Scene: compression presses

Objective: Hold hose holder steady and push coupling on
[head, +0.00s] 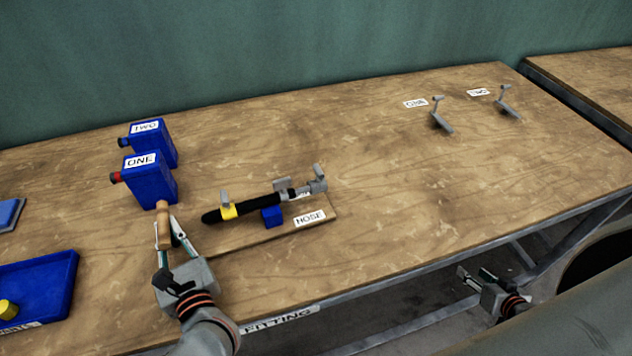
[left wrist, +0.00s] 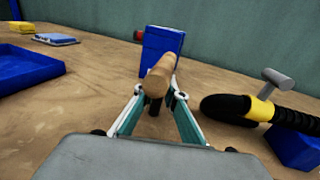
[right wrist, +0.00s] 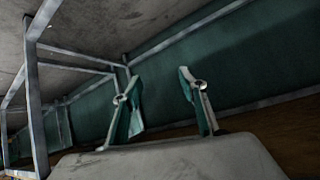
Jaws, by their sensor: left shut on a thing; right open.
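My left gripper (head: 169,238) is shut on a wooden handle (left wrist: 158,78), left of the hose and in front of box ONE. My right gripper (head: 473,272) is open and empty, off the table's front edge.
Blue boxes ONE (head: 150,183) and TWO (head: 158,142) stand behind the left gripper. A blue tray (head: 62,275) is at the left. Two grey levers (head: 440,117) (head: 507,104) stand at the far right. The table between hose and levers is clear.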

